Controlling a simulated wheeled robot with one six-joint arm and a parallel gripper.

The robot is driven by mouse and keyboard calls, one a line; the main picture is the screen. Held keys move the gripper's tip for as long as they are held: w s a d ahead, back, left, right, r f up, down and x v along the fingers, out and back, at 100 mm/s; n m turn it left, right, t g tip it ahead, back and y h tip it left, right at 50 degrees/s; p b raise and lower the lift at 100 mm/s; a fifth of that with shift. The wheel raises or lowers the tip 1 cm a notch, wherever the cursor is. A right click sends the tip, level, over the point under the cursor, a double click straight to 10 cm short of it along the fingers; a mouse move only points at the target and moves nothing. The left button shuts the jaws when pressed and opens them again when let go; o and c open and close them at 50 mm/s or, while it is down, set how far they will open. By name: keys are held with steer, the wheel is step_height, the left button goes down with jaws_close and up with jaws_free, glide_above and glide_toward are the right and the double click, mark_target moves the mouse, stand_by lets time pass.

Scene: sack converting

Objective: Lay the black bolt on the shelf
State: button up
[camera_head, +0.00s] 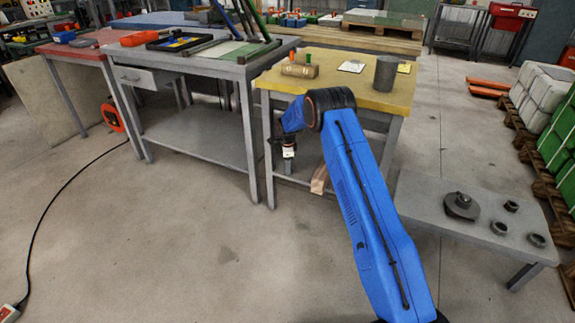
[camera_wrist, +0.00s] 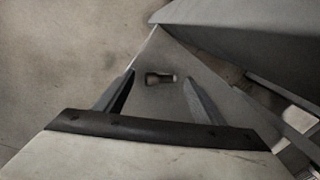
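The small black bolt (camera_wrist: 160,78) lies on its side on a grey flat surface, which looks like a shelf corner (camera_wrist: 165,52), in the wrist view. My gripper (camera_wrist: 160,80) is open, with one finger on each side of the bolt and a gap on both sides. In the head view, my gripper (camera_head: 289,152) hangs low in front of the yellow-topped table (camera_head: 330,83), by its lower level. The bolt cannot be made out in the head view.
A grey workbench (camera_head: 215,62) with a broad lower shelf (camera_head: 205,135) stands left of the yellow table. A wooden piece (camera_head: 319,180) juts out beside my arm. A low grey table (camera_head: 430,195) with metal parts stands right. Floor in front is mostly clear.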

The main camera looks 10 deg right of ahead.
stand_by(0.3)
steer(key=r, duration=0.5)
steer(key=s+r, duration=0.1)
steer(key=r, duration=0.1)
steer(key=shift+a+r, duration=0.1)
steer(key=shift+r, duration=0.1)
steer(key=shift+s, duration=0.15)
